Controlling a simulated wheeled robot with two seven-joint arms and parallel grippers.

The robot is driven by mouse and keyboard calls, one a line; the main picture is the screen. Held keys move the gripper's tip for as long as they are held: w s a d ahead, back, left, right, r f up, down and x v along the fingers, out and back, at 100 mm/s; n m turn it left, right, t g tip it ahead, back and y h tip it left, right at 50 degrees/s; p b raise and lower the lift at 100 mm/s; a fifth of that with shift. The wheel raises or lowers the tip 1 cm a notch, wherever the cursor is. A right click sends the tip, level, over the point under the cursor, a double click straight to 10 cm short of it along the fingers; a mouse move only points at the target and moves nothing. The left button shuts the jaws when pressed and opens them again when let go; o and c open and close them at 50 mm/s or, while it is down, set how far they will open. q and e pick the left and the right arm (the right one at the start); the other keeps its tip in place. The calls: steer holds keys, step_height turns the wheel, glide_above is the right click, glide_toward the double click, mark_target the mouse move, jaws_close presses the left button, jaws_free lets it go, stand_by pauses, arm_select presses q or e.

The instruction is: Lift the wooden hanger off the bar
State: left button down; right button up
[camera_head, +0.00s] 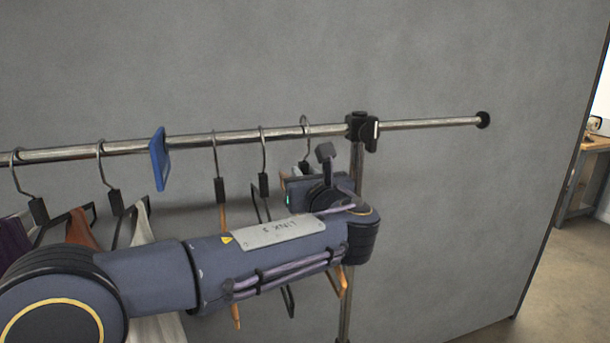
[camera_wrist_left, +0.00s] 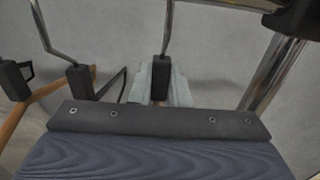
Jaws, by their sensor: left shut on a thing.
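A wooden hanger hangs from the chrome bar (camera_head: 225,136) by its metal hook (camera_head: 305,124), close to the upright post. Part of its orange-brown wooden frame (camera_head: 343,281) shows below my arm. My left gripper (camera_head: 302,170) is shut on this hanger at its dark neck, just under the hook. In the left wrist view the neck (camera_wrist_left: 162,68) sits between the pale fingers of the gripper (camera_wrist_left: 160,84), with a little wood beneath. The hook still loops over the bar. My arm hides much of the hanger. My right gripper is not in view.
A black hanger (camera_head: 263,184) and another wooden hanger (camera_head: 222,212) hang to the left. A blue divider (camera_head: 159,160) and hangers with garments (camera_head: 84,228) are further left. The post clamp (camera_head: 362,130) stands close on the right; the bar's right end is empty.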

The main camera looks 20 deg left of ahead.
mark_target(305, 165)
arm_select(q)
steer(key=shift+r+p, duration=0.9)
steer(key=shift+r, duration=0.2)
steer(key=shift+s+d, duration=0.1)
steer(key=shift+v, duration=3.9)
steer(key=shift+s+d, duration=0.35)
steer(key=shift+s, duration=0.1)
steer(key=p+v, duration=0.8)
steer(key=v, duration=2)
steer(key=shift+s+d+p, duration=0.25)
steer(key=shift+s+p, duration=0.05)
steer(key=shift+p, duration=0.05)
